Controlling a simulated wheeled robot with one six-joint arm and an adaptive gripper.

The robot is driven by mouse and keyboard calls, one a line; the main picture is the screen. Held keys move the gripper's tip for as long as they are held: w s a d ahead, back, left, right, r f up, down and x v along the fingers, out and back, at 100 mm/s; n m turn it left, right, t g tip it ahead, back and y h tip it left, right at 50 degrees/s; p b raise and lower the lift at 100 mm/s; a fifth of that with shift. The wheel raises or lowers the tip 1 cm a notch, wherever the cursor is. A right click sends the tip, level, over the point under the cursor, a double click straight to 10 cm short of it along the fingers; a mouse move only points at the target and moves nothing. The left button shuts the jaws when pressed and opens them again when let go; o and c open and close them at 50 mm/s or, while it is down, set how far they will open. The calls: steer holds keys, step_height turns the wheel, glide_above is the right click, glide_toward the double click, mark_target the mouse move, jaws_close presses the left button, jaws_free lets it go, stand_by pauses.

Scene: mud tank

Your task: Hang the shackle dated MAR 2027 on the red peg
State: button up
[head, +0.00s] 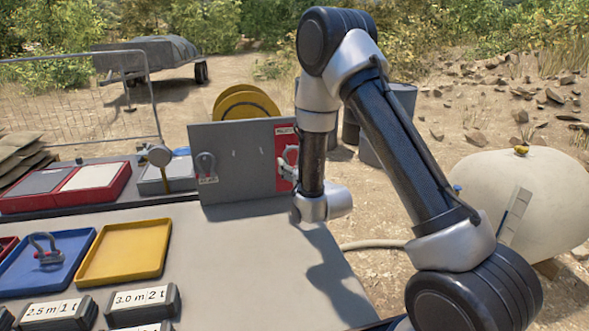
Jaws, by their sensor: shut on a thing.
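A grey shackle (291,153) is upright in front of the red panel (283,132) at the right end of the grey upright board (240,150). A pale tag shows just below it, its date too small to read. My gripper (294,182) is at this shackle, mostly hidden by my wrist; the little that shows looks shut on it. The red peg is not visible, so I cannot tell whether the shackle is on it. Another grey shackle (206,163) hangs at the board's left side with a small tag. A third shackle (45,249) stands in the blue tray (72,278).
A yellow tray (124,251) is beside the blue one. Several labelled blocks (142,301) line the front edge. A red tray (65,205) and a grey box (166,184) stand at the back left. The middle of the grey table (235,260) is clear.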

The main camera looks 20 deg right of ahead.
steer(key=shift+w+f, duration=0.25)
steer(key=shift+w, duration=0.6)
steer(key=shift+w+f, duration=0.2)
steer(key=shift+w, duration=0.7)
steer(key=shift+w+f, duration=0.25)
steer(key=shift+w, duration=0.6)
steer(key=o, duration=1.2)
steer(key=shift+f, duration=0.1)
